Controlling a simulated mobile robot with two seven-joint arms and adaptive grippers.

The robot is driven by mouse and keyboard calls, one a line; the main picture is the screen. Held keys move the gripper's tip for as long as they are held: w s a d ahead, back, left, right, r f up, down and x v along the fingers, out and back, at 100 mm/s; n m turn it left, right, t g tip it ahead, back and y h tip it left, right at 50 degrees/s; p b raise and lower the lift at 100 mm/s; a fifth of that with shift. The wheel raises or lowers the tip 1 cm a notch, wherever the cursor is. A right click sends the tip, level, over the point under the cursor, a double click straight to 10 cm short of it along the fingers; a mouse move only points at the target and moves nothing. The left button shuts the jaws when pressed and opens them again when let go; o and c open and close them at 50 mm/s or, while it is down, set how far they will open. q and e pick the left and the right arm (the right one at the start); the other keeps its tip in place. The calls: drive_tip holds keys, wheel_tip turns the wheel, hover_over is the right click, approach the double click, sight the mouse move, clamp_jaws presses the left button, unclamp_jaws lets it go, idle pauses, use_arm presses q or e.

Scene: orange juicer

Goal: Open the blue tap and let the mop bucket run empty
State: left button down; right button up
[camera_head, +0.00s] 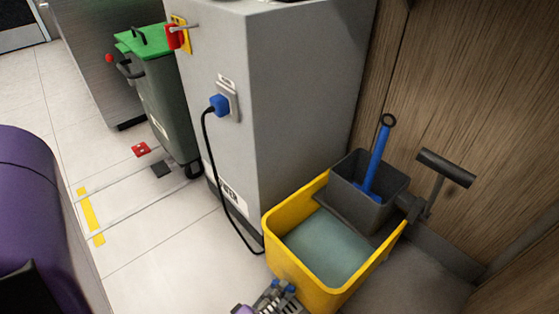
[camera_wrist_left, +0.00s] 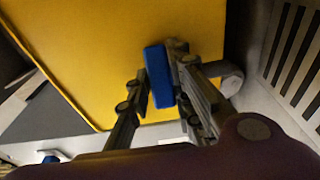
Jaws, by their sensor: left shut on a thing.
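The yellow mop bucket (camera_head: 283,268) stands at the lower right in the head view, with grey-green water (camera_head: 325,248) in it. Its yellow wall (camera_wrist_left: 90,50) fills much of the left wrist view. The blue tap handle (camera_wrist_left: 158,76) is upright in that picture, in front of the wall. My left gripper (camera_head: 281,291) is low at the bucket's near side; in the left wrist view its fingers (camera_wrist_left: 157,80) are on either side of the blue handle, shut on it. A grey pipe-like piece (camera_wrist_left: 224,72) shows behind the right finger. My right gripper is not in view.
A grey wringer (camera_head: 372,205) with a blue-handled tool (camera_head: 378,155) sits on the bucket. A grey cabinet (camera_head: 300,90) with a blue plug (camera_head: 219,104) and black cable stands behind. A slotted grate (camera_wrist_left: 297,50) lies at right.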

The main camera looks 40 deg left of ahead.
use_arm(q)
drive_tip(key=c, duration=1.6)
unclamp_jaws()
drive_tip(key=shift+o, duration=0.2)
drive_tip(key=s, duration=1.2)
drive_tip(key=shift+s, duration=0.1)
